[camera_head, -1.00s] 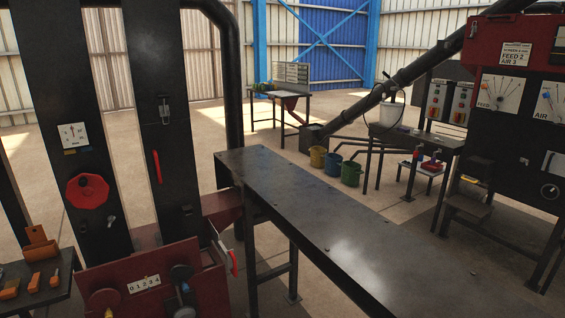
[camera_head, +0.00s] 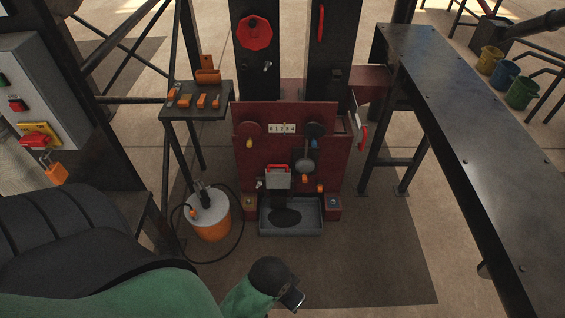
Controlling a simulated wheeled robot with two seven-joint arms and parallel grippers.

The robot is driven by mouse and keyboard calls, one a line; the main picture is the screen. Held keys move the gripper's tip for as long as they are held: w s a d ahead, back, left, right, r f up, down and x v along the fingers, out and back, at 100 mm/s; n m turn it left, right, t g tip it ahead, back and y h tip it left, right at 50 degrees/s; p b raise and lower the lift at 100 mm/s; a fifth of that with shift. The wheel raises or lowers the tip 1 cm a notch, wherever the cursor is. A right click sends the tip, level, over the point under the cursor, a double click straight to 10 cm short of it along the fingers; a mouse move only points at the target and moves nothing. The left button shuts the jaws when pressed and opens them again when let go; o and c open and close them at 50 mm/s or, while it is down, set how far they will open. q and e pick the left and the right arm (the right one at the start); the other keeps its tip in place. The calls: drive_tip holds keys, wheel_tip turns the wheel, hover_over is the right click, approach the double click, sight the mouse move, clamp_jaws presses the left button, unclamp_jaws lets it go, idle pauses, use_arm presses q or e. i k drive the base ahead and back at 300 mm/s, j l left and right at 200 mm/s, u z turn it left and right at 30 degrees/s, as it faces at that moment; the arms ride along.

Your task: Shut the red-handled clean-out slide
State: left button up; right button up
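The red-handled slide appears to be the grey plate (camera_head: 278,181) with a red handle (camera_head: 278,168) on the low front of the dark red machine (camera_head: 245,155). A dark opening or chute shows under the plate, above a grey tray (camera_head: 313,228) holding a dark patch of material. The plate seems raised, though the exact gap is hard to tell. My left gripper (camera_head: 292,298) is at the bottom centre, in front of and apart from the tray. It is small and partly hidden by its dark wrist, so its fingers are unclear. My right gripper is out of view.
An orange-and-white bucket (camera_head: 208,216) with a hose stands left of the tray. A small shelf (camera_head: 215,112) holds several orange pieces. A long dark bench (camera_head: 455,140) runs along the right. Another red handle (camera_head: 363,138) sits on the machine's right side. Floor before the tray is clear.

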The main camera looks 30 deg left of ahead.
sight(275, 178)
drive_tip(key=u, duration=0.9)
